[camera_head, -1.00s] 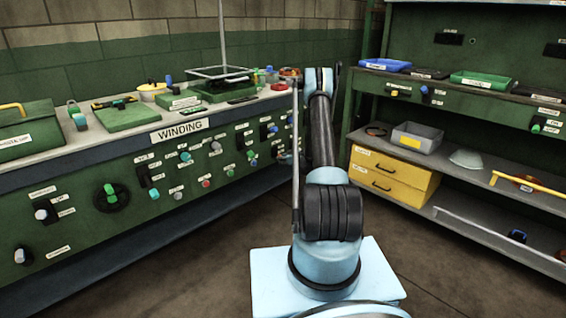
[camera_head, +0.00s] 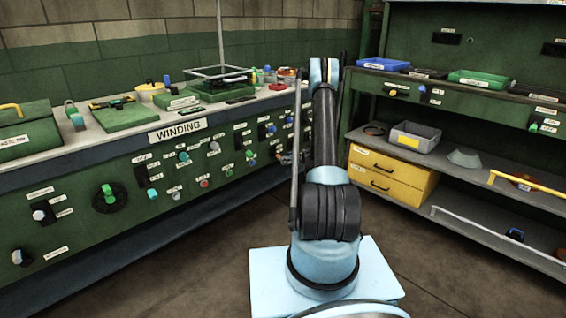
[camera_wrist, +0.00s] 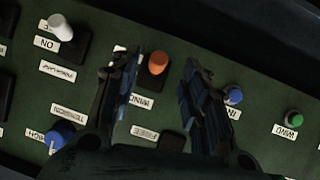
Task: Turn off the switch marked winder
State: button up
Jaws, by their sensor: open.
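In the wrist view an orange knob (camera_wrist: 158,62) on a dark base stands out from the green panel (camera_wrist: 205,140). A white label (camera_wrist: 140,100) beside it, partly covered by a finger, seems to begin with "WIND". My gripper (camera_wrist: 160,70) is open, with one dark finger on each side of the orange knob in the picture. I cannot tell how far the fingertips are from the panel, and no contact shows. In the head view the bench front marked "WINDING" (camera_head: 178,131) carries several knobs and switches; my arm reaches its right end and hides part of it.
In the wrist view a white knob (camera_wrist: 60,27), a blue knob (camera_wrist: 60,134), another blue knob (camera_wrist: 232,94) and a green knob (camera_wrist: 293,118) surround the fingers. In the head view a shelf unit with yellow drawers (camera_head: 390,182) stands right of my arm.

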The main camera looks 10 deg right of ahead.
jog(key=v, duration=0.6)
dwell(0.6)
jog(key=s+a+r+m+g, duration=0.1)
jog(key=s+a+r+g, duration=0.15)
jog(key=s+r, duration=0.6)
jog(key=s+a+r+m+g, duration=0.1)
jog(key=s+a+r, duration=0.35)
jog(key=r, duration=0.65)
jog(key=s+a+r+m+g+h, duration=0.1)
jog(key=s+r, duration=0.3)
jog(key=s, duration=0.5)
jog(key=s+a+r+g+h, duration=0.1)
jog(key=s+a+r+g, duration=0.15)
jog(key=s, duration=0.65)
jog(key=s+d+f+m+g+h, duration=0.1)
jog(key=s+d+f+m+h, duration=0.1)
jog(key=s, duration=1.3)
jog(key=s+d+f+m+g+h, duration=0.1)
jog(key=s+d+f+m+h, duration=0.1)
jog(key=s, duration=1.2)
jog(key=shift+s, duration=0.4)
